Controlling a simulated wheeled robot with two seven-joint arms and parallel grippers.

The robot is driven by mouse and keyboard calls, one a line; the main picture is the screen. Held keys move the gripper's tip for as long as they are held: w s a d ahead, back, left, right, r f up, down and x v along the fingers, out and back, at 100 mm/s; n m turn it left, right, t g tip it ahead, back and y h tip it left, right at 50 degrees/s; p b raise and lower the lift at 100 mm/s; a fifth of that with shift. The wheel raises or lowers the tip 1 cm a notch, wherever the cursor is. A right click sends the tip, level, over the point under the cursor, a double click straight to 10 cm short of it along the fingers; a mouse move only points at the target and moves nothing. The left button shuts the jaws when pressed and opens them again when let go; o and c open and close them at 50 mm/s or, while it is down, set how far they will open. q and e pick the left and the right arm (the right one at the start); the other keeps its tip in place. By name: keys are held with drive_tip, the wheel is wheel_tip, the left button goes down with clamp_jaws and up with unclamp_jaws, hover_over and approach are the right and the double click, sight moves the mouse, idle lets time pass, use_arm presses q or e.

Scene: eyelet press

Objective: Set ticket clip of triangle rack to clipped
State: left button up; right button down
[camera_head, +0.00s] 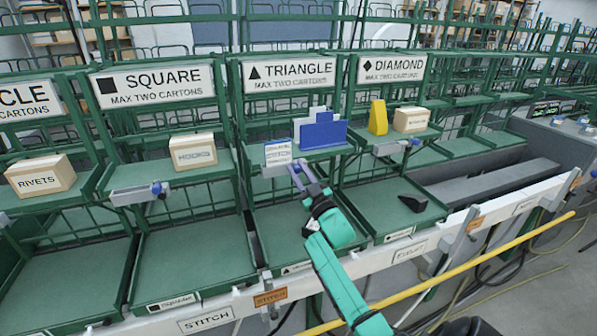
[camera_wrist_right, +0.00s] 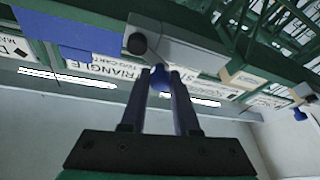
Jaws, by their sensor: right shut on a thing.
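The triangle rack (camera_head: 290,75) stands in the middle of the head view under its TRIANGLE sign. A white ticket (camera_head: 278,153) stands at its shelf's front left edge, at the grey ticket clip (camera_wrist_right: 178,45). The clip's blue knob (camera_wrist_right: 160,78) sits between my right fingertips in the right wrist view. My right gripper (camera_head: 298,170) is shut on this knob, just below the ticket. My left gripper is not in view.
A blue stepped block (camera_head: 322,131) stands on the triangle shelf. The square rack's clip (camera_head: 135,195) is at left, the diamond rack's clip (camera_head: 390,148) at right. Cartons (camera_head: 192,152) and a yellow block (camera_head: 377,117) sit on neighbouring shelves. A yellow rail (camera_head: 450,269) runs in front.

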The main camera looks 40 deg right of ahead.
drive_tip(key=c, duration=0.7)
unclamp_jaws()
drive_tip(key=shift+f, duration=0.1)
drive_tip(key=b+v, duration=0.4)
drive_tip(key=v, duration=1)
drive_tip(key=shift+s+a, duration=0.1)
drive_tip(key=shift+s, duration=0.15)
